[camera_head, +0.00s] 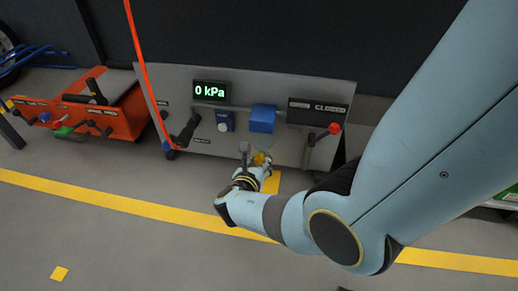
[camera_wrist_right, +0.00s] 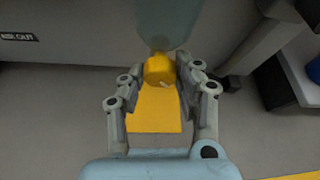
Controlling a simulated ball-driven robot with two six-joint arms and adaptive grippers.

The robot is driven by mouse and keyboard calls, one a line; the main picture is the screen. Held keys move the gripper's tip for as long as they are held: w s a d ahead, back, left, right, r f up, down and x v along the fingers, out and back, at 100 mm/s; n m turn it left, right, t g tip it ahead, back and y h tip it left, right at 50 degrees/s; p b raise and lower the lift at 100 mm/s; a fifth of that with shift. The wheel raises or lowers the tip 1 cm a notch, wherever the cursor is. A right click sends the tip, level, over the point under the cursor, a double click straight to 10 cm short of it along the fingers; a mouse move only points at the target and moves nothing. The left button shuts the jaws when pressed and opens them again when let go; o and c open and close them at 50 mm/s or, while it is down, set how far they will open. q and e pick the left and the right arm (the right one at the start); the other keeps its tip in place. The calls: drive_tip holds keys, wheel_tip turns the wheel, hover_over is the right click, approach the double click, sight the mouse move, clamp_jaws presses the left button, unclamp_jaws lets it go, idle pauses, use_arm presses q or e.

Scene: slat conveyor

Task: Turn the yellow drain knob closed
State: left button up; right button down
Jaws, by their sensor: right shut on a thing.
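The yellow drain knob (camera_wrist_right: 159,70) sits between the fingertips of my right gripper (camera_wrist_right: 160,80) in the right wrist view. The fingers are shut on it from both sides. In the head view the knob (camera_head: 260,159) shows as a small yellow patch low in front of the grey panel, partly covered by my right gripper (camera_head: 258,166). The knob's exact turn angle cannot be told. A clear blue-grey cylinder (camera_wrist_right: 168,22) stands just beyond the knob in the wrist view. My left gripper is not in view.
The grey panel (camera_head: 265,90) carries a "0 kPa" display (camera_head: 211,91), a blue box (camera_head: 262,118), a "CLOSED" sign (camera_head: 318,112) and a red-tipped lever (camera_head: 334,128). An orange unit (camera_head: 110,105) stands further left. The floor in front is clear.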

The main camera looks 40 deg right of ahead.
drive_tip(key=shift+s+d+f+m+t+y, duration=0.1)
drive_tip(key=shift+m+t+y, duration=0.7)
drive_tip(key=shift+m, duration=0.75)
drive_tip(key=shift+s+m+t+y, duration=0.1)
drive_tip(key=shift+m+t+y, duration=0.4)
drive_tip(key=shift+m+t, duration=0.8)
drive_tip(key=shift+m+g, duration=0.3)
drive_tip(key=shift+m, duration=0.05)
drive_tip(key=c, duration=0.9)
unclamp_jaws()
drive_tip(key=shift+c, duration=0.2)
drive_tip(key=v, duration=0.7)
drive_tip(key=shift+s, duration=0.15)
